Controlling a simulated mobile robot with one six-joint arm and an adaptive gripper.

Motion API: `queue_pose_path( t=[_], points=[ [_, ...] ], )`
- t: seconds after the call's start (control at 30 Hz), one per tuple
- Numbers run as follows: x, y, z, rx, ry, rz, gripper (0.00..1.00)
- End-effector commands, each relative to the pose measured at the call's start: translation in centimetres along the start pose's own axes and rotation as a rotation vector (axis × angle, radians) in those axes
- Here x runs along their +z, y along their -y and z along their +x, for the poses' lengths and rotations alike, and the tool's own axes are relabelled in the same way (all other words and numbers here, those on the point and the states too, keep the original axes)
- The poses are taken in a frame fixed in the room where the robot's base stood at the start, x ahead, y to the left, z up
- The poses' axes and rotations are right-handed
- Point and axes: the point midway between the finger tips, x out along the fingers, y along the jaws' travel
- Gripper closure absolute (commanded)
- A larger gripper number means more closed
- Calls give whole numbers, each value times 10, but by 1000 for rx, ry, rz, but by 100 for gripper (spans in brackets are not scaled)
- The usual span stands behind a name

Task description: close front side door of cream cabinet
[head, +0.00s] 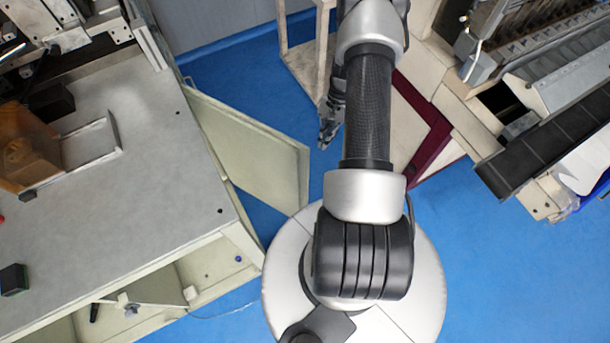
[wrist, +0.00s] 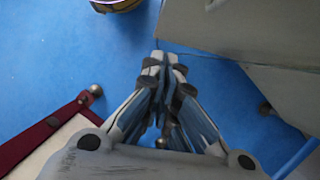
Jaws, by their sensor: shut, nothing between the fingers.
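The cream cabinet (head: 130,180) with a grey top stands on the left in the head view. Its cream door (head: 255,150) stands open, swung out from the cabinet's side over the blue floor, with its free end close to my base. My gripper (head: 325,143) is to the right of the door's free end, apart from it in the head view, and partly hidden behind my arm. In the wrist view my gripper (wrist: 165,60) is shut and empty, its fingertips near the lower edge of a pale panel at upper right; I cannot tell which part this is.
A cream frame with a dark red edge (head: 432,145) stands right of my arm, with machinery (head: 560,75) beyond it. A pale open frame (head: 300,60) stands at the top. Blue floor shows between the door and my gripper. The cabinet's lower front compartment (head: 205,275) is open.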

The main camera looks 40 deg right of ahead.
Motion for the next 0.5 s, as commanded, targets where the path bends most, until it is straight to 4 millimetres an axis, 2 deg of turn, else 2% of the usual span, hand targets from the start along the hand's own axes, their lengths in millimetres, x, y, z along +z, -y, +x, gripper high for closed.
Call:
queue_pose_path(
  t=[0.27,0.5],
  points=[
    [-2,-4,32,0,11,13,100],
    [-1,-4,84,1,12,13,100]
  ],
)
